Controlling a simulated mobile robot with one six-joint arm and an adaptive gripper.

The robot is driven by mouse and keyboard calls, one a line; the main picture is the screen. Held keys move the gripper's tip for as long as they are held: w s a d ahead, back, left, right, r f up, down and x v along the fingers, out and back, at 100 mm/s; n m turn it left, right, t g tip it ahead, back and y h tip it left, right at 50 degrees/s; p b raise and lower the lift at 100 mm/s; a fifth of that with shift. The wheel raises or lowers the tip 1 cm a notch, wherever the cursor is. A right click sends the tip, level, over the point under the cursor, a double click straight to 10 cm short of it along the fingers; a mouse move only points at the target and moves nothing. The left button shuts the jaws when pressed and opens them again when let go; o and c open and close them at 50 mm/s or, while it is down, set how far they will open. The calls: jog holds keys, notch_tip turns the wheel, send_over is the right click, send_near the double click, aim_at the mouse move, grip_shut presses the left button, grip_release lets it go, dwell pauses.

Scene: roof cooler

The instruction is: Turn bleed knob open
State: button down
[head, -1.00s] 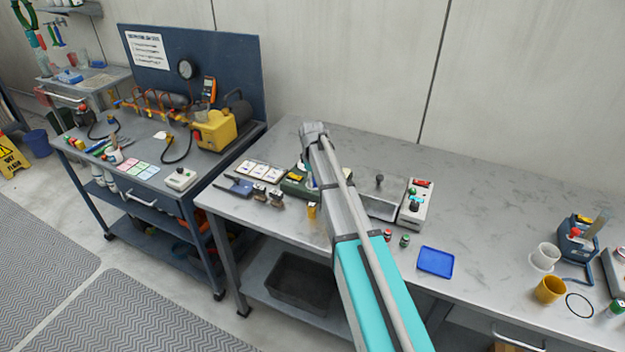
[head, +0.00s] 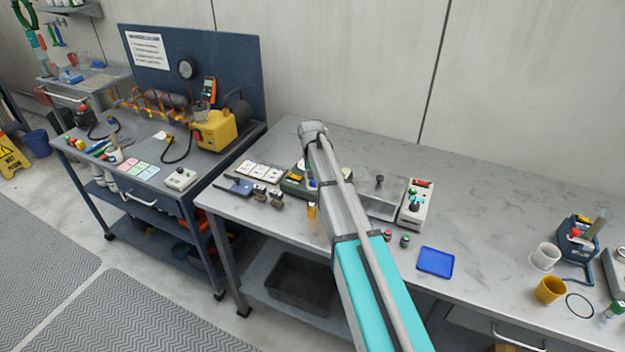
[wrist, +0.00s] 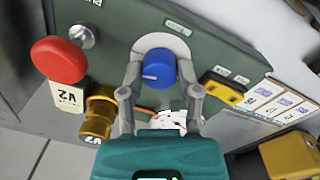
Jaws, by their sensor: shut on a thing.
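The blue knob (wrist: 156,66) has a white pointer line and sits on a pale round plate on a dark green panel (wrist: 120,14). In the wrist view my gripper (wrist: 162,80) is shut on this knob, one finger at each side of it. The white pointer line lies roughly level, toward the knob's left side. In the head view the green unit (head: 293,187) stands on the bench, partly behind my arm. My gripper and the knob are hidden there by the arm.
A red mushroom button (wrist: 58,60), a silver knob (wrist: 82,36) and a brass fitting (wrist: 98,112) are left of my fingers. A yellow-and-black switch (wrist: 221,88) is at the right. White label cards (head: 258,172) lie beside the unit. The bench (head: 495,190) has bare room further right.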

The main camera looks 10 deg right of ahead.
jog(key=shift+m, duration=1.4)
jog(key=shift+c, duration=1.5)
grip_release()
